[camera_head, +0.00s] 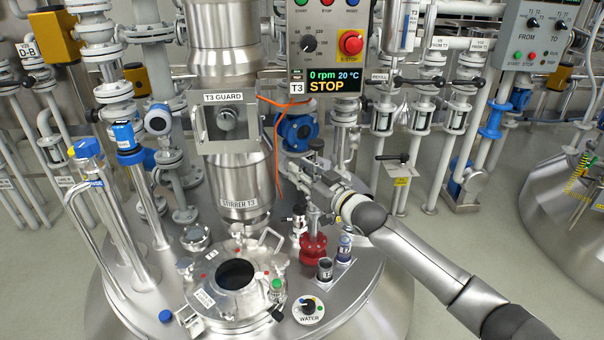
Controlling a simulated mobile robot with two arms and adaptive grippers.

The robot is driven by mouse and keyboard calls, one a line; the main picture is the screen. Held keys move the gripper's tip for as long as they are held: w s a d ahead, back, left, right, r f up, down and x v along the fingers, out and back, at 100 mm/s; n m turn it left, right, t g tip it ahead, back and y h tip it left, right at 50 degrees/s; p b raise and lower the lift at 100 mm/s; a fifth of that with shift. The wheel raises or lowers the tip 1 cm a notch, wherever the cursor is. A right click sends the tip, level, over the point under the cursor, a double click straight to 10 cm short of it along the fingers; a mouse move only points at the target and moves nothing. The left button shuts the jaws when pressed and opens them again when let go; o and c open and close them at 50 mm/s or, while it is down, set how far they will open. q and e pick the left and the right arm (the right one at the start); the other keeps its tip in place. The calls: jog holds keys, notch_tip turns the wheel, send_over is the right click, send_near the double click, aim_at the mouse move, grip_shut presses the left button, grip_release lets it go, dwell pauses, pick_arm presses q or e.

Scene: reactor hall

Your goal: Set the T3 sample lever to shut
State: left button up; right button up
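No label reading T3 sample is legible, so I cannot tell for sure which part is the sample lever. A red valve body (313,249) stands on the right side of the T3 vessel lid, with a grey stem rising from it. A small fitting with black parts (299,217) is just left of it. My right gripper (290,170) reaches in from the right above both, beside the stirrer column. My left gripper is out of view.
The steel stirrer column (240,185) with the T3 guard (224,122) stands left of the gripper. An orange cable (270,150) hangs close by. The control panel (327,45) reads STOP above. The lid has an open port (236,274) and a water dial (308,306).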

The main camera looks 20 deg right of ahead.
jog(key=shift+w, duration=0.15)
jog(key=shift+c, duration=0.4)
grip_shut()
jog(key=shift+f, duration=0.1)
